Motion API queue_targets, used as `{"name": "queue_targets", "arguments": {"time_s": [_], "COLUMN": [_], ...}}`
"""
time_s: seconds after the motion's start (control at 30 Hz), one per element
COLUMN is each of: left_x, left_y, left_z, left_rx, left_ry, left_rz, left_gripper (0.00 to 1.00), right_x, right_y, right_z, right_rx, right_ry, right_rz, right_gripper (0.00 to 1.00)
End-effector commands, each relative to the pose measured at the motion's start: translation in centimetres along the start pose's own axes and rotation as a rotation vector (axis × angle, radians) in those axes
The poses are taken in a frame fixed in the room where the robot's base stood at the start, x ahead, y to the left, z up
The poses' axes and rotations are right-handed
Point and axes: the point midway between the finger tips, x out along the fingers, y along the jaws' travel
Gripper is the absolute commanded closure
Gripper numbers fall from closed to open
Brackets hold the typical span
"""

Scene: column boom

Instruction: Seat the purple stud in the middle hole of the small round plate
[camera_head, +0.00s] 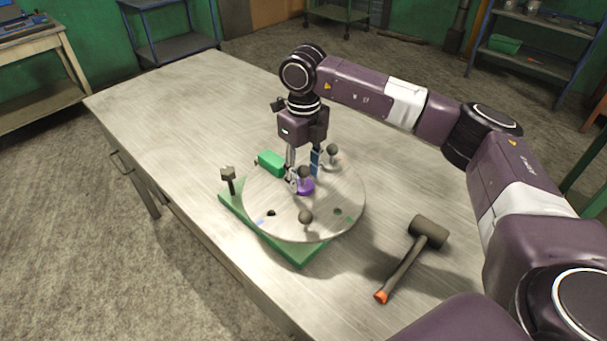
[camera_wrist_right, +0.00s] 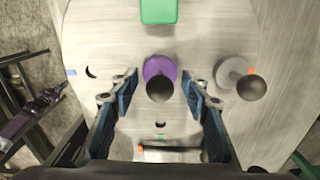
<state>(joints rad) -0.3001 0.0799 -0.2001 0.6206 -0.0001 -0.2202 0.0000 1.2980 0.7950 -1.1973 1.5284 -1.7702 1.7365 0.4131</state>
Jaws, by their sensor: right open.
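The purple stud (camera_head: 305,187) with its dark ball knob stands at about the middle of the round plate (camera_head: 350,190); how deep it sits cannot be told. In the right wrist view the stud (camera_wrist_right: 160,68) shows between the blue-padded fingers. My right gripper (camera_head: 303,172) is open, pointing down around the stud, with a gap on each side in the right wrist view (camera_wrist_right: 160,100). The middle hole itself is hidden under the stud. What looks like my left gripper (camera_wrist_right: 48,97) is small at the left edge of the right wrist view; its jaws are unclear.
The plate lies over a green base (camera_head: 290,252). A green block (camera_head: 271,162) and a grey stud (camera_wrist_right: 231,72) stand around its rim. Another dark knob (camera_head: 306,216) is at the near side. A mallet (camera_head: 428,232) lies to the right. The table's left part is clear.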

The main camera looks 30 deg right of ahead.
Motion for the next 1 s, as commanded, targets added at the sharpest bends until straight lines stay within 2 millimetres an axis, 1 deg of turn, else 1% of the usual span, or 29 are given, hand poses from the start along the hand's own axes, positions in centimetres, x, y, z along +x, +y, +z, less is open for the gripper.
{"name": "queue_targets", "arguments": {"time_s": [0.03,0.1,1.0], "left_x": [-0.4,-0.7,-3.8], "left_y": [0.0,0.0,0.0], "left_z": [-0.1,-0.1,-0.3], "left_rx": [0.000,0.000,0.000], "left_ry": [0.000,0.000,0.000], "left_rz": [0.000,0.000,0.000], "left_gripper": [1.00,1.00,1.00], "right_x": [-0.6,-1.0,-6.2], "right_y": [0.0,0.0,0.0], "right_z": [0.0,0.0,0.0], "right_rx": [0.000,0.000,0.000], "right_ry": [-0.001,-0.001,-0.001], "right_rz": [0.000,0.000,0.001], "right_gripper": [0.57,0.57,0.57]}}
